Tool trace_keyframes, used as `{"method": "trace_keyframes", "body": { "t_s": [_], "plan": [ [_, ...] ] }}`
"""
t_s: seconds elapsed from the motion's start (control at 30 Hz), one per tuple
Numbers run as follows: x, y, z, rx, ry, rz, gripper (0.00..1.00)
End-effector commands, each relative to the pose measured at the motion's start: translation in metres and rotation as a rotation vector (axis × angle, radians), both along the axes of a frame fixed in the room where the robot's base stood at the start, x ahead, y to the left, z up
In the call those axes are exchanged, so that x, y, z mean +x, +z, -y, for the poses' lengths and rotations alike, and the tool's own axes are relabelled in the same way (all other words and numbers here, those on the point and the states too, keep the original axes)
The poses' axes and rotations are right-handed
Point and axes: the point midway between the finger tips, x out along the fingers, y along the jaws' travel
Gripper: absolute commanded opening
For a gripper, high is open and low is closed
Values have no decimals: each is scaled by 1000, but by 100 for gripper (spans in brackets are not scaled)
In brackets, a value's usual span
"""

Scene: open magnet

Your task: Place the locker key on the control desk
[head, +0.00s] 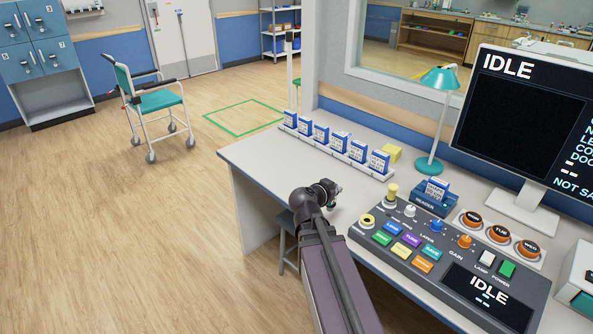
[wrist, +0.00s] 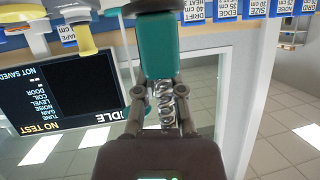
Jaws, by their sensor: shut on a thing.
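My gripper (head: 328,193) is in the head view, above the near edge of the control desk (head: 262,160), left of the console. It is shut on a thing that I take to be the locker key. In the wrist view, a teal piece (wrist: 158,48) shows ahead of the fingers, with silvery metal between them; the key's outline is hard to make out. In the head view the gripper hides most of it. The desk has a pale top with bare room left of the gripper.
The button console (head: 445,255) lies right of my gripper. A stool (head: 287,222) stands under the desk.

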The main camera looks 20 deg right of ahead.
Motion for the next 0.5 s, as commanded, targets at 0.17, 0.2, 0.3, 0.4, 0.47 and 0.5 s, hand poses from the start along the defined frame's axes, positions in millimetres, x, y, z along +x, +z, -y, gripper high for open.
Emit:
{"method": "trace_keyframes", "body": {
  "t_s": [0.17, 0.2, 0.3, 0.4, 0.47, 0.5],
  "plan": [
    [7, -1, 0, 0, 0, 0, 0],
    [11, -1, 0, 0, 0, 0, 0],
    [25, -3, 0, 0, 0, -1, 0],
    [42, -4, -1, 0, 1, 0, 0],
    [54, -6, -2, 0, 1, 0, 0],
    [62, -6, -3, -1, 3, -1, 0]
  ]
}}
